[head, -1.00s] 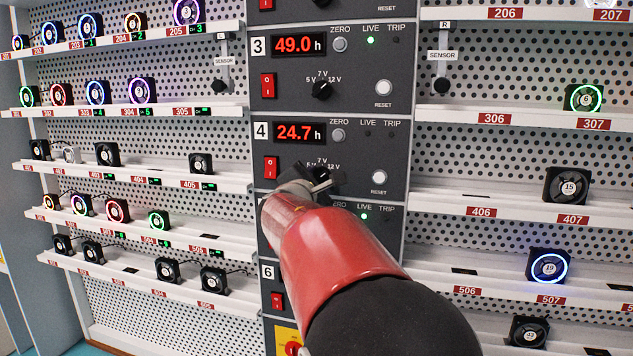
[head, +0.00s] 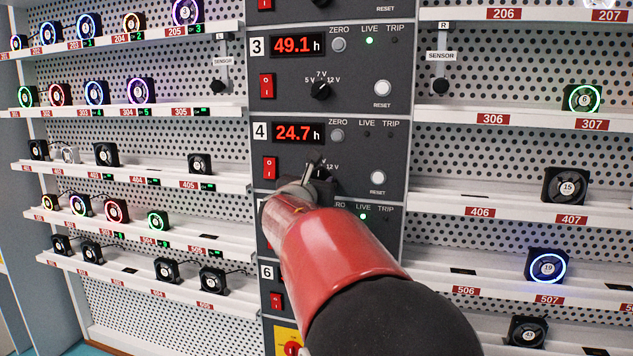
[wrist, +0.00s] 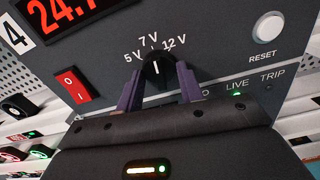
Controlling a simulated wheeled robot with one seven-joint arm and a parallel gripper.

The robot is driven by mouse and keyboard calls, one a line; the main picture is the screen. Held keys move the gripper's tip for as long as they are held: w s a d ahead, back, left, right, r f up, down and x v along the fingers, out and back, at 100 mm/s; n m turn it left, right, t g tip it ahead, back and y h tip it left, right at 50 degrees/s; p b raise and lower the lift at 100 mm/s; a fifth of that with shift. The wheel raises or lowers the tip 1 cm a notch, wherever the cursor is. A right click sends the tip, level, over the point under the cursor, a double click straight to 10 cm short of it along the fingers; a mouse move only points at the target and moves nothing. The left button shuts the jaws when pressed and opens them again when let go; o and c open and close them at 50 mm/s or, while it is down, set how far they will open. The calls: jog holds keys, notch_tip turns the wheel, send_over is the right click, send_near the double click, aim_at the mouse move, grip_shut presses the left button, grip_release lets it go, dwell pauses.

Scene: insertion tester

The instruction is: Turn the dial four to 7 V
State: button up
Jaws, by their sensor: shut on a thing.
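Dial four is a black knob with a white pointer line, and it shows in the wrist view (wrist: 157,72) below the 5 V, 7 V and 12 V marks. Its pointer stands nearly straight up in that view, close to the 7 V mark; I cannot tell whether it lines up exactly. My gripper (wrist: 159,86) is shut on the dial, one purple-grey finger on each side. In the head view my gripper (head: 319,180) covers most of the dial. Module 4's display (head: 298,133) reads 24.7 h.
Module 4's red switch (head: 270,168) is left of the dial and its white RESET button (head: 377,178) is right. Dial three (head: 320,90) is above. Shelves with fans (head: 565,186) flank the panel on both sides.

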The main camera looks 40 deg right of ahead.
jog(key=shift+f+n, duration=0.1)
jog(key=shift+n, duration=0.5)
jog(key=o, duration=1)
jog(key=v, duration=0.8)
jog(key=shift+b, duration=0.4)
